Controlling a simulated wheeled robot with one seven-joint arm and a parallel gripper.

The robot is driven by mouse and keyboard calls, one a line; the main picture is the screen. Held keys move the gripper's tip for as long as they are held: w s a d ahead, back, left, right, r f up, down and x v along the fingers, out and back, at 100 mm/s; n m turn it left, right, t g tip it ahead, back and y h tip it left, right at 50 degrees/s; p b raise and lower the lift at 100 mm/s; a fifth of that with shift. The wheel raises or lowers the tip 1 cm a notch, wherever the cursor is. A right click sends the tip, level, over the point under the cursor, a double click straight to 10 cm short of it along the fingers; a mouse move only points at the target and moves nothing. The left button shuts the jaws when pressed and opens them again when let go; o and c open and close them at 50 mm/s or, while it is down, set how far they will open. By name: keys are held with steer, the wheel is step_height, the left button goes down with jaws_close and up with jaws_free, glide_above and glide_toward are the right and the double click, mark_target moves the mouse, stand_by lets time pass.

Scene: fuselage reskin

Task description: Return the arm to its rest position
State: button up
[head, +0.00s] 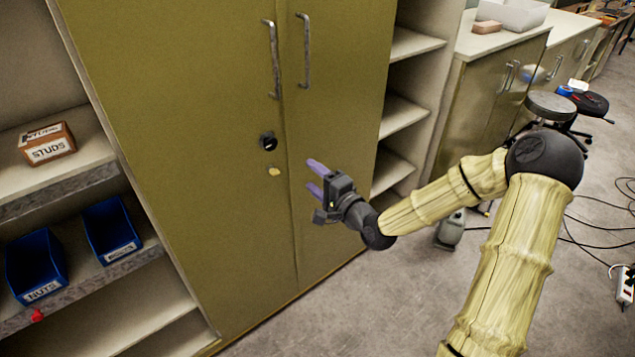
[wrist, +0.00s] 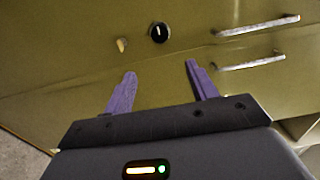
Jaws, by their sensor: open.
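My gripper (head: 314,178) is open and empty in front of the right door of an olive cabinet (head: 205,110). Its two purple fingers also show apart in the wrist view (wrist: 160,80), with nothing between them. My arm reaches in from the lower right of the head view, bent at a dark elbow joint. Both cabinet doors are shut. A black knob (head: 268,141) sits on the left door, and it also shows in the wrist view (wrist: 159,33). A small yellowish piece (head: 274,171) is just below it. I cannot tell whether the fingertips touch the door.
Left shelves hold a studs box (head: 47,144), a blue nuts bin (head: 38,265) and another blue bin (head: 110,230). Open shelves (head: 403,115) stand right of the cabinet.

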steer(key=shift+s+d, duration=0.25)
steer(key=shift+s, duration=0.1)
steer(key=s+d+f+n+g+h+p, duration=0.35)
steer(key=s+f+n+g+h, duration=0.25)
steer(key=s+n+g, duration=0.2)
steer(key=s+d+r+n+g+h+p, duration=0.1)
steer(key=s+d+r+g+h, duration=0.1)
steer(key=s, duration=0.5)
steer(key=s+d+r+n+g+h+p, duration=0.2)
steer(key=s+d+r, duration=0.2)
steer(key=s+r, duration=0.3)
steer(key=shift+s+d, duration=0.3)
steer(key=shift+s, duration=0.1)
